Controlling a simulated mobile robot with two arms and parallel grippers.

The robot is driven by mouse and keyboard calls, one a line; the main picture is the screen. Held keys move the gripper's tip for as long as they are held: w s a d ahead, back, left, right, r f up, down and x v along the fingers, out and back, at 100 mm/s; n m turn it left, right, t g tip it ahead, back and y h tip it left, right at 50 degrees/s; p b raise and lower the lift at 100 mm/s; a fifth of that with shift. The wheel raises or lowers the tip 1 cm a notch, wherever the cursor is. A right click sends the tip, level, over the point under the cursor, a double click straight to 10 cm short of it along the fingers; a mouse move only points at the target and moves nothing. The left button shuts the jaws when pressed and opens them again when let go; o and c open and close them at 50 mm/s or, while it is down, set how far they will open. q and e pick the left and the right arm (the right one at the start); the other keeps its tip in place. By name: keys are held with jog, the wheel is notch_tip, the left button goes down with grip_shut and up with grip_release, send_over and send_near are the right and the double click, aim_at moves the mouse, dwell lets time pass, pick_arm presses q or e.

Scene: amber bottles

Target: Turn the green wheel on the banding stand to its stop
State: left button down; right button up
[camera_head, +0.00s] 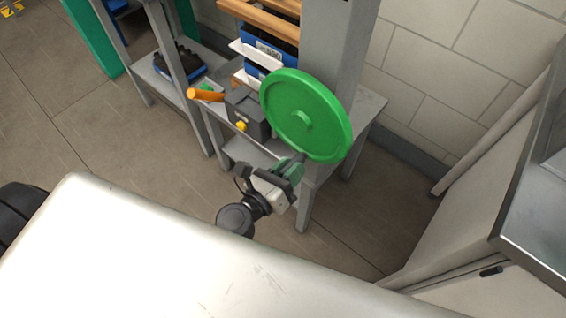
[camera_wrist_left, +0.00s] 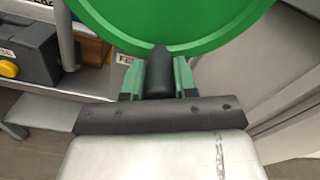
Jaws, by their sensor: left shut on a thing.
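The green wheel (camera_head: 318,105) is a large round disc with a small raised hub, tilted on the grey banding stand (camera_head: 372,100). Its lower part also shows in the left wrist view (camera_wrist_left: 180,22). My left gripper (camera_head: 297,163) is at the wheel's lower edge. In the left wrist view its green-and-black fingers (camera_wrist_left: 158,75) are closed on a dark handle (camera_wrist_left: 159,62) that sticks out at the wheel's rim. My right gripper is not in view.
A dark grey box (camera_head: 246,112) with a yellow knob and an orange-handled tool (camera_head: 205,95) sit left of the wheel. Blue bins (camera_head: 262,55) stand behind. A steel-topped cabinet (camera_head: 520,215) is at right. Open floor lies between the stand and cabinet.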

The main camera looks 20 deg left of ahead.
pick_arm(q)
jog(key=shift+s+d+r+n, duration=0.15)
jog(key=shift+s+d+n, duration=0.05)
jog(key=shift+d+n, duration=0.45)
jog(key=shift+a, duration=0.1)
jog(key=c, duration=0.9)
grip_release()
jog(key=shift+s, duration=0.1)
